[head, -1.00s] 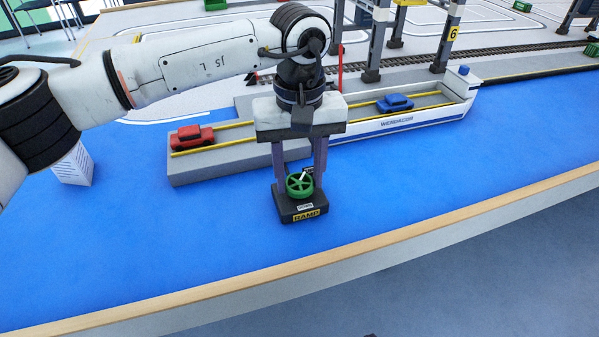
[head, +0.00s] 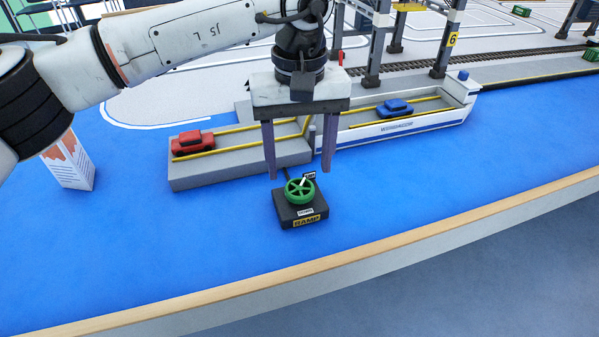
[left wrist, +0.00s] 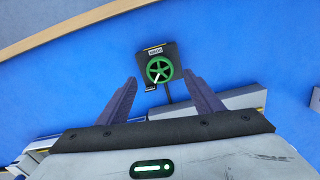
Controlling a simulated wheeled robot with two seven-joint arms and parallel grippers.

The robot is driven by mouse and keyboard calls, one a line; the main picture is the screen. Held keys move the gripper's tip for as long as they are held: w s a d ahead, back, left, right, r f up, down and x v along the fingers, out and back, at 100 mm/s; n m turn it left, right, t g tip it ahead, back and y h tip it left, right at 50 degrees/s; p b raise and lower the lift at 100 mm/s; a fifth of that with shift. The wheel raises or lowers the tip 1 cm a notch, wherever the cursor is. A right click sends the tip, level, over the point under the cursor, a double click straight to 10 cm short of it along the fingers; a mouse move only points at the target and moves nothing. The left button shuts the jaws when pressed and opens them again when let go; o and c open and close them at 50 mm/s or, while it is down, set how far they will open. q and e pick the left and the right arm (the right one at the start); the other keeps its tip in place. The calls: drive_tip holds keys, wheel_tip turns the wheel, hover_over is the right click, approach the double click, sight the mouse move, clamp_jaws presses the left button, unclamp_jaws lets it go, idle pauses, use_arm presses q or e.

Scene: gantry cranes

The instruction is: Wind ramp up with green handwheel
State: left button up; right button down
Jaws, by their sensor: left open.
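The green handwheel (head: 299,190) sits on a black box (head: 303,214) with a yellow RAMP label, on the blue surface near the table's front edge. A white mark shows on one spoke. My left gripper (head: 299,176) is open and empty above and behind the wheel, its fingers wide apart. In the left wrist view the wheel (left wrist: 159,69) lies just beyond the open fingertips (left wrist: 132,82), between their lines. The ramp itself I cannot clearly make out; a grey deck (head: 240,160) with yellow lines lies behind the box. My right gripper is not in view.
A red car (head: 192,142) stands on the grey deck, and a blue car (head: 395,107) on the white-and-blue ship (head: 410,124). A white printed box (head: 70,165) stands at left. Crane legs (head: 440,55) rise behind. Blue surface beside the wheel box is clear.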

sight(300, 187)
use_arm(q)
drive_tip(key=shift+r, duration=2.8)
